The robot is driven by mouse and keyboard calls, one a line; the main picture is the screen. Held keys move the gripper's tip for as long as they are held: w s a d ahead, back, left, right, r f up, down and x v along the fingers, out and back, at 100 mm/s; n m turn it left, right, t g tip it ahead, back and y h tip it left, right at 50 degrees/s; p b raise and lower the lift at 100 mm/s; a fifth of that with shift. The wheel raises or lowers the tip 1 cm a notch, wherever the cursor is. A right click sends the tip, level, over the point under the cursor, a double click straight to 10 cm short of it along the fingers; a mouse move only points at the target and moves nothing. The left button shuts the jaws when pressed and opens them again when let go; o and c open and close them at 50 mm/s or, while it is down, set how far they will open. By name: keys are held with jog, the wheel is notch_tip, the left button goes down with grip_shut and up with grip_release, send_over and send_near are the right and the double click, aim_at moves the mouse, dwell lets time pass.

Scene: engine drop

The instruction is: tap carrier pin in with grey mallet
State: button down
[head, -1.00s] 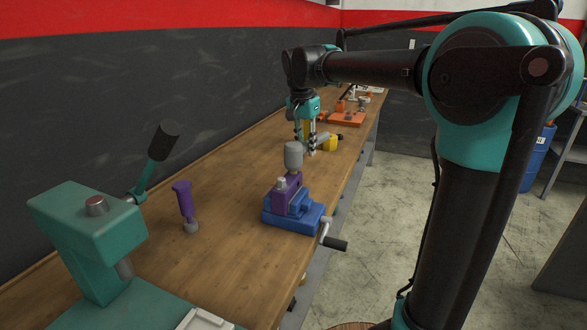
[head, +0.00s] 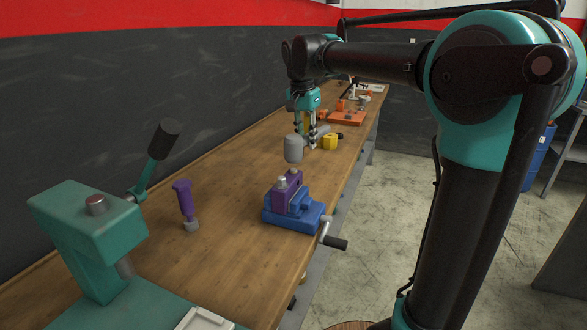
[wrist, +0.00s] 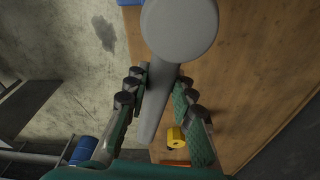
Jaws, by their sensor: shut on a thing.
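My gripper (head: 307,140) is shut on the handle of the grey mallet (head: 294,149) and holds it above the bench. In the wrist view, the mallet's round head (wrist: 180,28) points away from me, with its handle between both fingers (wrist: 160,92). The purple carrier (head: 288,196) sits in the blue vise (head: 305,218). Two small grey pin tops show on the carrier, a left one (head: 281,183) and a right one (head: 295,175). I cannot tell how deep either sits. The mallet head is above and behind the carrier, apart from it.
A teal press (head: 90,225) with a raised lever stands at the left front. A purple tool (head: 184,200) stands left of the vise. A yellow object (head: 331,142) and an orange tray (head: 346,118) lie farther back. The vise crank (head: 333,242) sticks out past the bench edge.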

jog(key=shift+r, duration=0.3)
jog(key=shift+f, duration=0.7)
dwell(0.4)
jog(key=shift+r, duration=0.7)
jog(key=shift+f, duration=0.75)
dwell(0.3)
